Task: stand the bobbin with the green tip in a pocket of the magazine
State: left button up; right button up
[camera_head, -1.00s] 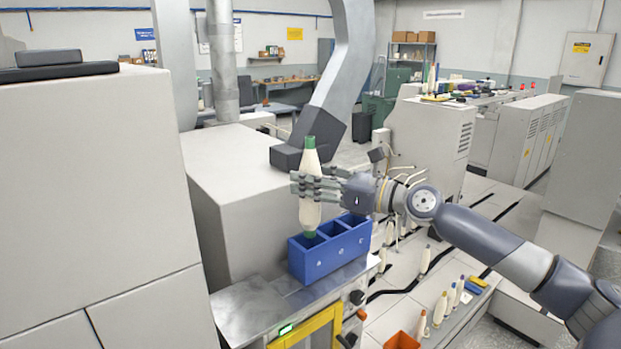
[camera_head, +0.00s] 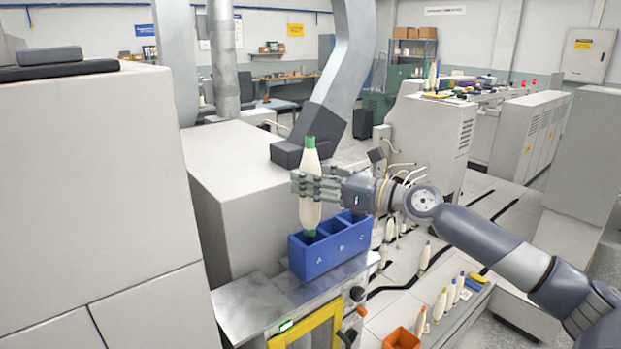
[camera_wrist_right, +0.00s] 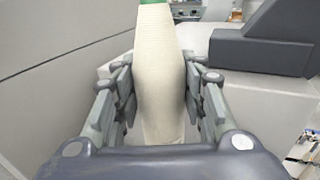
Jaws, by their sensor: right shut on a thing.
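The cream bobbin with the green tip (camera_head: 309,157) stands upright in my right gripper (camera_head: 312,186), which is shut on its middle. In the right wrist view the bobbin (camera_wrist_right: 160,85) sits between the two fingers (camera_wrist_right: 160,100). The blue magazine (camera_head: 325,258) has a row of pockets lettered on the front. The bobbin's lower end is at the leftmost pocket, A, and its very bottom is hidden by the front wall or inside the pocket. I cannot tell whether it touches the pocket floor. My left gripper is not in view.
The magazine stands on a metal shelf (camera_head: 245,310) beside a large grey cabinet (camera_head: 100,180). Several other bobbins stand at the lower right, near an orange bin (camera_head: 402,339). A dark grey block (camera_head: 297,155) of the machine is close behind the bobbin.

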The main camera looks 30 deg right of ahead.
jog(key=shift+f+b, duration=2.35)
jog(key=shift+f, duration=2.75)
jog(key=o, duration=1.2)
jog(key=shift+s+f, duration=0.1)
jog(key=shift+s, duration=0.05)
send_near(315, 223)
jog(key=shift+s+d, duration=0.25)
jog(key=shift+s, duration=0.1)
